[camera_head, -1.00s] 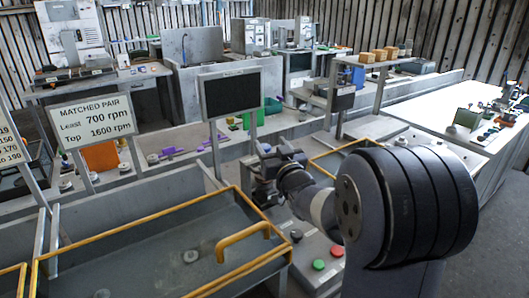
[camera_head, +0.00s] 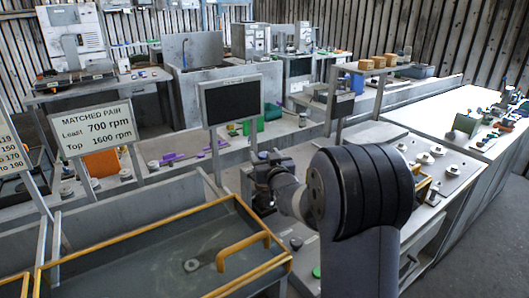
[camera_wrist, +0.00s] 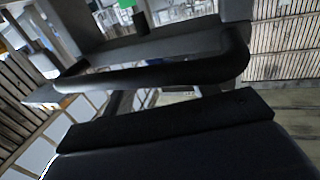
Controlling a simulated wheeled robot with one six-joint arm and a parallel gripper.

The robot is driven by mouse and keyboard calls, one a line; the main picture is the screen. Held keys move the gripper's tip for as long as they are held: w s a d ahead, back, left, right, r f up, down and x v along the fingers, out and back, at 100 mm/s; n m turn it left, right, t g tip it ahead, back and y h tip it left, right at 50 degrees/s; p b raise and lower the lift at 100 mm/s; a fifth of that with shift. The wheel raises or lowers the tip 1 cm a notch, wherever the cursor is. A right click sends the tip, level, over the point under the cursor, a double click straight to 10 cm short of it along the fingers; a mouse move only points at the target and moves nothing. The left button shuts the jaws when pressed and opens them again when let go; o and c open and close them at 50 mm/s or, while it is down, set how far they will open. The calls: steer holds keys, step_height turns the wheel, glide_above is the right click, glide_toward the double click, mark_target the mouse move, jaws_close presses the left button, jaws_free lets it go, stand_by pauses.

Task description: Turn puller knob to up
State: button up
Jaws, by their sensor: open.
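I cannot tell which part is the puller knob. Several round, pale knob-like parts (camera_head: 425,157) stand on a light panel right of my arm in the head view; they are too small to read a setting. My gripper (camera_head: 262,172) is at the end of my arm, beside the bench behind the yellow-edged tray. It is open, with nothing visibly held; its fingertips are not clear in the head view. In the wrist view, dark bars cross close in front of the camera, and no knob can be made out.
A yellow-edged grey tray (camera_head: 110,254) with a raised yellow handle (camera_head: 243,246) is at the lower left. A black screen (camera_head: 232,99) and a "MATCHED PAIR" sign (camera_head: 96,130) stand behind it. My arm hides part of the bench. Open floor (camera_head: 480,235) lies at the right.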

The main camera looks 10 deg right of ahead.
steer(key=shift+w+a, duration=0.1)
steer(key=shift+w, duration=0.5)
steer(key=shift+c, duration=0.4)
steer(key=c, duration=0.9)
